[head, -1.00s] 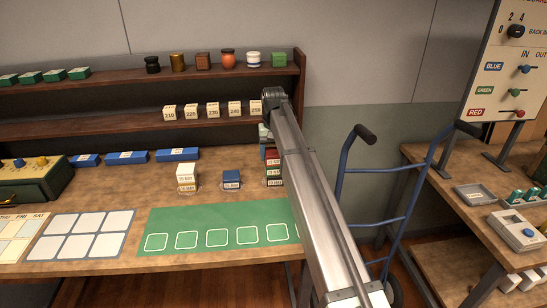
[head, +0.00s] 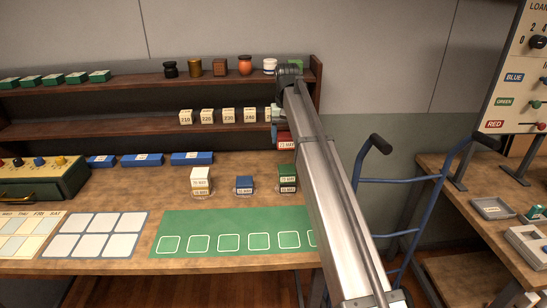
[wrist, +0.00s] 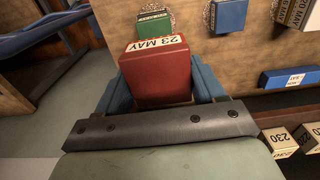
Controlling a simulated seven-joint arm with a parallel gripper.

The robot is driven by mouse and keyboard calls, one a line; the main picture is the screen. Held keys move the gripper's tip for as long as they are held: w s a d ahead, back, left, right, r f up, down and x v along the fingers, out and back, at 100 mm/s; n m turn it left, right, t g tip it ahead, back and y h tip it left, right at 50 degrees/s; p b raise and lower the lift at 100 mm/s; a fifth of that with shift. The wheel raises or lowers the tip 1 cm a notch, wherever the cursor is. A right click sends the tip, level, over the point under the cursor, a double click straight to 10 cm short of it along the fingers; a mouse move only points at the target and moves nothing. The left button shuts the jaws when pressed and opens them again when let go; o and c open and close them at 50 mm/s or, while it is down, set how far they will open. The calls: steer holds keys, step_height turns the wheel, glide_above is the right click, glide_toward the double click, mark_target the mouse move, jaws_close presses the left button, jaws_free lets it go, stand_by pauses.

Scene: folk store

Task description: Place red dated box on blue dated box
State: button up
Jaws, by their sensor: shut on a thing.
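The red box (head: 284,145), with a white date label reading 23 MAY, is between the blue fingers of my gripper (wrist: 157,82). In the wrist view the red box (wrist: 157,80) fills the space between the fingers, which are shut on it. In the head view it hangs above a green dated box (head: 287,172), with a gap between them; my arm hides part of it. The blue dated box (head: 244,183) stands on the table to the left of the green one. It also shows in the wrist view (wrist: 229,15), with nothing on top.
A stack with a white dated box (head: 201,174) stands left of the blue box. A green mat (head: 230,222) lies in front. Flat blue boxes (head: 192,159) lie at the back left. Shelves (head: 150,135) with numbered blocks rise behind; a blue hand truck (head: 410,185) stands at right.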

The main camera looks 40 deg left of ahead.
steer(key=n, duration=0.1)
glide_above(244, 179)
steer(key=d, duration=0.1)
step_height(244, 179, down, 3)
steer(key=shift+m, duration=0.6)
steer(key=shift+a+f, duration=0.2)
steer(key=shift+f, duration=2.5)
steer(key=shift+a+f, duration=0.15)
steer(key=shift+f, duration=2.5)
steer(key=shift+f, duration=0.1)
steer(key=o, duration=1.1)
step_height(244, 179, up, 12)
steer(key=shift+r, duration=0.15)
